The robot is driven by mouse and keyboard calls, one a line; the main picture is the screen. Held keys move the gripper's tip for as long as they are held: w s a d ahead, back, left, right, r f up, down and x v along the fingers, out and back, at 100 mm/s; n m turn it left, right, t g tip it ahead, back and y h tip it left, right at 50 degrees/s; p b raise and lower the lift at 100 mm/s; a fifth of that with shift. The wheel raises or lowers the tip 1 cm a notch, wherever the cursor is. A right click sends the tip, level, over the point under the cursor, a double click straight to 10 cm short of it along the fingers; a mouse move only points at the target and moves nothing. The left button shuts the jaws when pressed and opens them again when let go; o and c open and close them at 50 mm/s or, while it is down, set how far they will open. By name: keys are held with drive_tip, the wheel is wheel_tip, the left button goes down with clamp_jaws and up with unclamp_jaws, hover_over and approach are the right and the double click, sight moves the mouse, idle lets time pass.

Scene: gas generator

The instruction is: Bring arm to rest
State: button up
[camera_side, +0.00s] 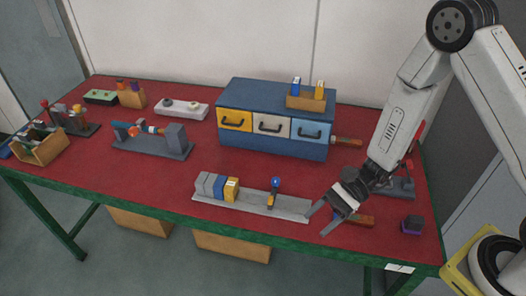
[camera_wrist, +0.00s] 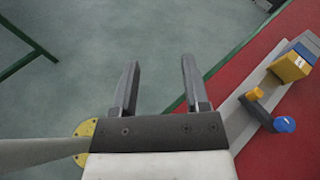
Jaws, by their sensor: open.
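My gripper (camera_side: 320,219) is open and empty, low over the front right part of the red table, near its green front edge. In the wrist view my gripper (camera_wrist: 158,70) shows two dark fingers spread apart with only grey floor between them. My arm comes down from the upper right in the side view. The grey rail (camera_side: 294,207) lies left of the fingers. It carries a blue-knobbed yellow part (camera_side: 273,194) and a row of grey, blue and yellow blocks (camera_side: 217,187).
A blue drawer cabinet (camera_side: 270,94) stands at the back. A brown-handled item (camera_side: 359,220) lies by the gripper, and a small dark block (camera_side: 412,225) sits to its right. A grey fixture (camera_side: 152,141) and a wooden box (camera_side: 40,147) stand on the left. Bare red tabletop (camera_side: 130,182) lies front left.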

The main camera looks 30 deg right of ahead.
drive_tip(key=d+r+n+t+h, duration=0.1)
drive_tip(key=d+r+n+h, duration=0.3)
drive_tip(key=d+n+h, duration=0.3)
drive_tip(key=s+d+r+n+t+h, duration=0.1)
drive_tip(key=d+r+n+t+h, duration=0.1)
drive_tip(key=d+r+n+h, duration=0.3)
drive_tip(key=d+n+h, duration=0.2)
drive_tip(key=d+n, duration=0.1)
drive_tip(key=shift+s+d, duration=0.25)
drive_tip(key=shift+s, duration=0.05)
